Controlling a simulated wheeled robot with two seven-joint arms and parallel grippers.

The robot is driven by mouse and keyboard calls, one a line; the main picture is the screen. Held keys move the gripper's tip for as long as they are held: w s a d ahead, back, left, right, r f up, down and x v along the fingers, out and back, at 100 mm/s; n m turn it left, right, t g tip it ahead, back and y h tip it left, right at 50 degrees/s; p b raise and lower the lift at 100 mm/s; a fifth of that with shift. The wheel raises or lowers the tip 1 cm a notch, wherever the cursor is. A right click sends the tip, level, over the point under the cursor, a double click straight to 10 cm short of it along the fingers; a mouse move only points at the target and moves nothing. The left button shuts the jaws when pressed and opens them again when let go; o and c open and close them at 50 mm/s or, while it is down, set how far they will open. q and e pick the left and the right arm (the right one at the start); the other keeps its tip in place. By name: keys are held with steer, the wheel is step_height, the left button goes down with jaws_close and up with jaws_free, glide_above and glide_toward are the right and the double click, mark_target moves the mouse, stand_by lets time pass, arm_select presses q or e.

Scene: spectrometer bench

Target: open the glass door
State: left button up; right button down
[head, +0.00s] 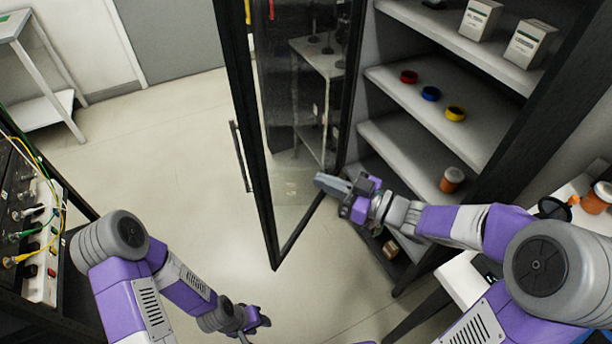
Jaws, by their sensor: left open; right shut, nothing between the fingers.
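The glass door (283,200) has a black frame and stands swung out from the shelf cabinet (408,150), with a wide gap at its free side. Its long dark handle (240,157) is on the left, outer face. My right gripper (328,183) is shut and empty, in front of the cabinet opening at the inner side of the door, close to the door's lower part; I cannot tell whether it touches the glass. My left gripper (262,322) is low at the bottom middle, well below the door and away from the handle; its fingers are small and partly hidden.
Cabinet shelves hold red (408,76), blue (430,93) and yellow (455,113) rings, white boxes (480,18) and an orange jar (452,179). A cabled rack (40,240) stands at left, a white table (462,280) at right. The floor (170,150) left of the door is clear.

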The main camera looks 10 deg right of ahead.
mark_target(265, 157)
steer(key=b+x, duration=0.2)
steer(key=x, duration=1)
steer(key=shift+w+a+b, duration=0.25)
steer(key=shift+b, duration=0.05)
arm_select(q)
step_height(265, 157, down, 3)
steer(key=shift+r, duration=0.15)
arm_select(e)
steer(key=shift+a, duration=0.1)
